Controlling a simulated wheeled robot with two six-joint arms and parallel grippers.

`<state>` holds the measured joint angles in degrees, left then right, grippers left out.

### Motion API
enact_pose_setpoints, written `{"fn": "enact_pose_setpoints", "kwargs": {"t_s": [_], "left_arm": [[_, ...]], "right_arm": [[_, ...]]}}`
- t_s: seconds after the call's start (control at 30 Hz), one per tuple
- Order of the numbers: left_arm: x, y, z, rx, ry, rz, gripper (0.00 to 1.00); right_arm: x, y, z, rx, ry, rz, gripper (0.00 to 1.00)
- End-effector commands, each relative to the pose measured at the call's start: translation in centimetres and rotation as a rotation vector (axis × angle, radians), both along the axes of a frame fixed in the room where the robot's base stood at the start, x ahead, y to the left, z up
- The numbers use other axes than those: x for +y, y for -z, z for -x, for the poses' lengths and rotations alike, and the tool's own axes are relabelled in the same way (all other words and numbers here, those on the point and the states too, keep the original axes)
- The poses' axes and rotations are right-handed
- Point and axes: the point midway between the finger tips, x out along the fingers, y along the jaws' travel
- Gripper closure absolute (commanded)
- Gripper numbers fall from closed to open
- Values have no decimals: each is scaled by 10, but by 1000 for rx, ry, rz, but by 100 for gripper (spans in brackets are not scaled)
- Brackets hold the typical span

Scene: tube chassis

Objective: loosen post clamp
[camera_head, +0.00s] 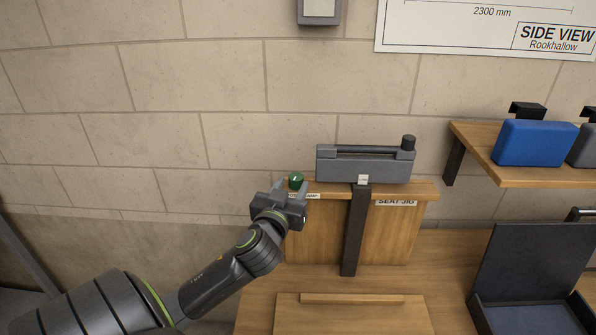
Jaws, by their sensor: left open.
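The post clamp knob (296,181) is a small green cylinder at the left end of a wooden jig top. A partly hidden label (308,195) ending in "AMP" is just below it. My left gripper (291,190) is open, with its fingers at the green knob. I cannot tell whether the fingers touch it. The gripper hides the knob's lower part and the left end of the jig. My right gripper is not in view.
The seat jig (401,240) carries a grey block (340,166) and a dark upright post (354,235). A shelf (540,176) at right holds a blue case (534,143). An open dark box (525,320) stands at lower right. A stone wall (230,90) is behind.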

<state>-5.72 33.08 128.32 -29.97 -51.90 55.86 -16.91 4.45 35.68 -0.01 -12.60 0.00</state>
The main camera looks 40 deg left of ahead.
Motion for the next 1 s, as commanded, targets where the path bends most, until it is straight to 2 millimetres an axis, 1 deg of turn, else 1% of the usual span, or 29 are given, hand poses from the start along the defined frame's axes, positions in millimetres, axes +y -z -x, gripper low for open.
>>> {"fn": "enact_pose_setpoints", "kwargs": {"t_s": [0.03, 0.1, 0.3, 0.5, 0.8, 0.87, 1.0], "left_arm": [[4, -3, -9, -1, 0, 0, 58], [9, -2, -19, 0, -1, 0, 58], [20, -1, -41, 0, 0, 0, 58], [25, -1, -52, -1, 1, 0, 58], [25, 0, -53, 0, 1, 0, 58], [25, 0, -53, 0, 1, 0, 65], [25, 0, -53, 0, 1, 0, 83]], "right_arm": [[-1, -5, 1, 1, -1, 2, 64], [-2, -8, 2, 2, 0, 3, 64], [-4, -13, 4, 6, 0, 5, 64], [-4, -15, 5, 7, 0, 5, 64], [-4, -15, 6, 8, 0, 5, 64], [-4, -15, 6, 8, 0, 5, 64], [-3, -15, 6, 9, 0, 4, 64]]}}
